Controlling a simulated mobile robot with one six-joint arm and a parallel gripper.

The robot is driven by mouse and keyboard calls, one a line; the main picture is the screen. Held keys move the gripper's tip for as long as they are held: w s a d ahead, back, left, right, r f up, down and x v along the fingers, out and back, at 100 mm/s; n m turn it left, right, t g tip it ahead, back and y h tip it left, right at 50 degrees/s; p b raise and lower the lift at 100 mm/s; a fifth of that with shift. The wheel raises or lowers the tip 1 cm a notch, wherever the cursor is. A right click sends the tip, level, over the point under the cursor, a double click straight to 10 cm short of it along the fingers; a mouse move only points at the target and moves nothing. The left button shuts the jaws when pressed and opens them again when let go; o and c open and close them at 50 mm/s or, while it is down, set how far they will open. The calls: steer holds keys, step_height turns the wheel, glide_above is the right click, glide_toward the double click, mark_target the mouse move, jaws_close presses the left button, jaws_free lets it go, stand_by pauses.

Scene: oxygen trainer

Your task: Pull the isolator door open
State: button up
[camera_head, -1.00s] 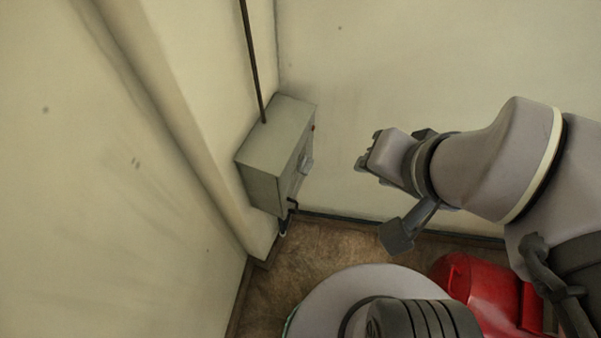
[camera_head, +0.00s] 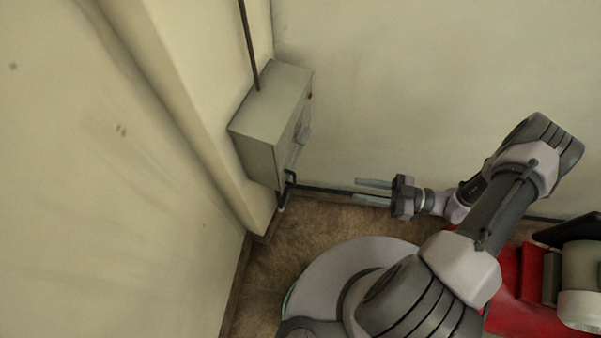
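The isolator (camera_head: 264,113) is a grey box fixed to the wall at the left of the corner. Its door (camera_head: 294,138) is on the right side, seen edge-on, and looks closed. A small grey fitting (camera_head: 304,134) sticks out from the door. A dark bent handle (camera_head: 290,180) shows at the box's lower edge. My gripper (camera_head: 366,191) is to the right of the box and lower in the picture. Its two fingers point left toward the box, apart from each other with nothing between them. It touches nothing.
A dark conduit (camera_head: 249,45) runs up the wall from the top of the box. The walls form a corner behind it, with a dark skirting along the floor (camera_head: 312,222). My red base and arm fill the lower right. The space between gripper and box is clear.

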steer(key=w+a+b, duration=0.2)
steer(key=a+b, duration=0.1)
steer(key=a, duration=1.4)
steer(key=shift+w, duration=0.25)
jaws_close()
stand_by(0.3)
